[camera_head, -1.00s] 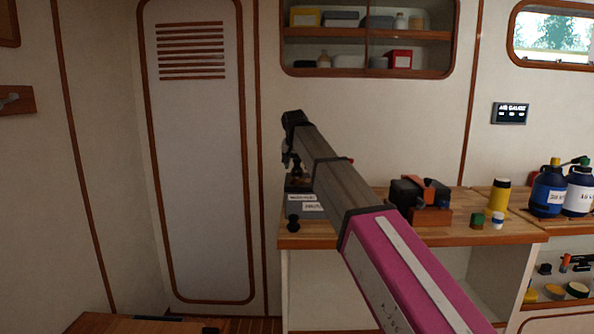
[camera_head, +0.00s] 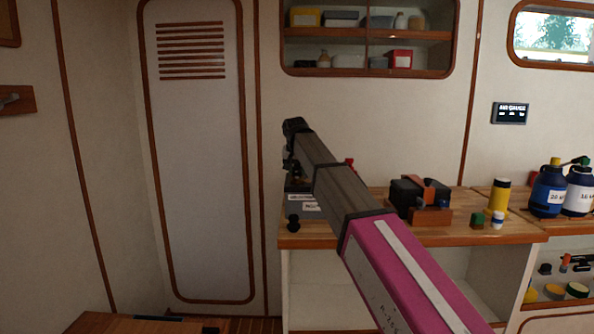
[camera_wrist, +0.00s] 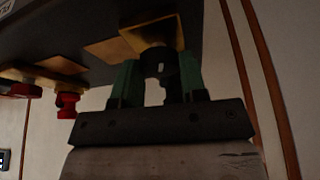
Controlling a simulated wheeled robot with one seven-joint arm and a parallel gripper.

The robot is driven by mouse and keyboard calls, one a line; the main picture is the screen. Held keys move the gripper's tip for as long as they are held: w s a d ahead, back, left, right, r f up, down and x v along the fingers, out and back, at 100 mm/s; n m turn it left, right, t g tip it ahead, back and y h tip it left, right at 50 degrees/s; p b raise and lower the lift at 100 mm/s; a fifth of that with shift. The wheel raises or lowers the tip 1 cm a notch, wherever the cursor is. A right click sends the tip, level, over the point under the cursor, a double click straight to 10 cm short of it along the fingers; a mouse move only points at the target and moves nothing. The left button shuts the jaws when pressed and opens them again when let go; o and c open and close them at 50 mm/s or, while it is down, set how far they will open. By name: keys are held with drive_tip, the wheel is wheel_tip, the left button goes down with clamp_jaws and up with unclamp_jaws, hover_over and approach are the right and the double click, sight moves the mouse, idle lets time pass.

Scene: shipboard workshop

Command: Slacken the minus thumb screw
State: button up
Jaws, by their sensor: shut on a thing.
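In the wrist view, my gripper (camera_wrist: 157,78) has its two green fingers shut on a black thumb screw (camera_wrist: 158,62), which by its colour looks like the minus one. The screw sits on a brass-coloured plate (camera_wrist: 150,36) on a dark unit (camera_wrist: 90,30). A red thumb screw (camera_wrist: 67,103) sits on another brass piece to the left, apart from my fingers. In the head view, my arm hides most of the unit and the thumb screw. A grey labelled part (camera_head: 303,202) shows below my wrist on the workbench.
On the wooden workbench (camera_head: 375,236) stand a black and orange device (camera_head: 420,196), a yellow canister (camera_head: 499,195), small green and white-blue pots, and two bottles at the right. A black knob (camera_head: 293,222) is at the left front. A cupboard hangs above.

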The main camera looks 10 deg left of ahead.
drive_tip(key=shift+n, duration=0.3)
drive_tip(key=n+y, duration=0.1)
drive_tip(key=n, duration=0.1)
drive_tip(key=n+y, duration=0.1)
drive_tip(key=n, duration=0.1)
drive_tip(key=shift+d+n+g, duration=0.15)
drive_tip(key=shift+n+g, duration=0.15)
drive_tip(key=shift+g, duration=0.1)
drive_tip(key=n, duration=0.2)
drive_tip(key=n+g+y, duration=0.1)
drive_tip(key=n, duration=0.2)
drive_tip(key=shift+w+d+g, duration=0.1)
drive_tip(key=shift+w+g, duration=0.1)
drive_tip(key=shift+g, duration=0.1)
drive_tip(key=n+g, duration=0.1)
drive_tip(key=n, duration=0.2)
drive_tip(key=n+g+y, duration=0.1)
drive_tip(key=n, duration=0.2)
drive_tip(key=shift+w, duration=0.15)
drive_tip(key=n+g, duration=0.2)
drive_tip(key=n, duration=0.3)
drive_tip(key=shift+w, duration=0.1)
drive_tip(key=shift+n+h, duration=0.3)
drive_tip(key=o, duration=0.9)
